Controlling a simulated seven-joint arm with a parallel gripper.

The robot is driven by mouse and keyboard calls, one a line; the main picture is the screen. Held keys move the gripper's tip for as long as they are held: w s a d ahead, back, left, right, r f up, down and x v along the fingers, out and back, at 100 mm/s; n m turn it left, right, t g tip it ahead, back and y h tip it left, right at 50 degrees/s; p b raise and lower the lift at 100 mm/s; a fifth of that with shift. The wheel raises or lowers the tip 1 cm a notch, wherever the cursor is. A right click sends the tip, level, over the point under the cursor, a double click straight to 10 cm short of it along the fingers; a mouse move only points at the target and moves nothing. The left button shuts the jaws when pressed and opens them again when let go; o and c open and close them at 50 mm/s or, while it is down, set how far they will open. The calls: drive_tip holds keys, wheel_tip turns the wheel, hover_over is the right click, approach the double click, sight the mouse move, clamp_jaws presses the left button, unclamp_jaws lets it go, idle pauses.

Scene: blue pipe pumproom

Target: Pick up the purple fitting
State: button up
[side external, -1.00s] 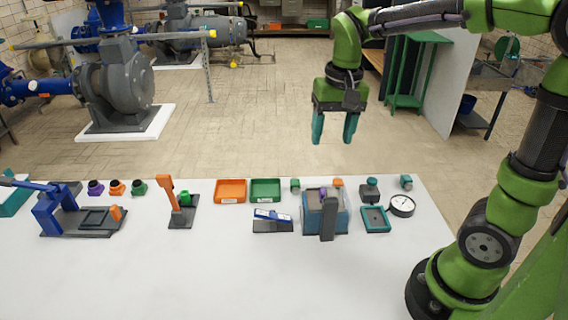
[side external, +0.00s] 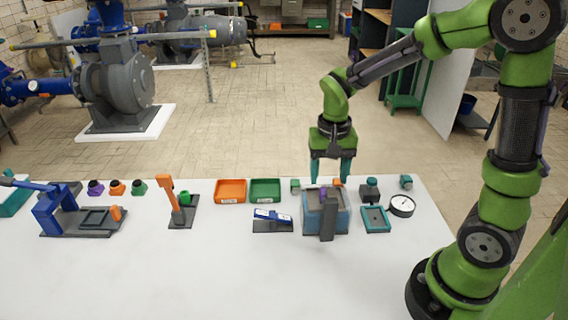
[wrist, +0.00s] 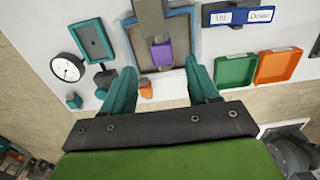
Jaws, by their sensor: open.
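A purple fitting (side external: 323,194) shows at the blue-walled box (side external: 342,222), partly hidden by the box's grey upright. In the wrist view, the same purple piece (wrist: 162,53) lies inside the box, against the end of a grey bar. Another purple fitting with a dark top (side external: 97,187) stands at the table's far left. My gripper (side external: 331,178) is open and empty, pointing down over the back of the box. In the wrist view, the purple piece appears ahead, between the fingertips of my gripper (wrist: 159,65).
An orange piece (wrist: 146,88) lies close behind the box, near my left finger in the wrist view. A green tray (side external: 265,190), an orange tray (side external: 231,191), a teal frame (side external: 376,219) and a round gauge (side external: 402,205) are nearby. The table's front is clear.

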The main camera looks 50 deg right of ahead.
drive_tip(key=f, duration=0.4)
drive_tip(key=shift+w+f, duration=0.2)
drive_tip(key=shift+f, duration=0.15)
clamp_jaws()
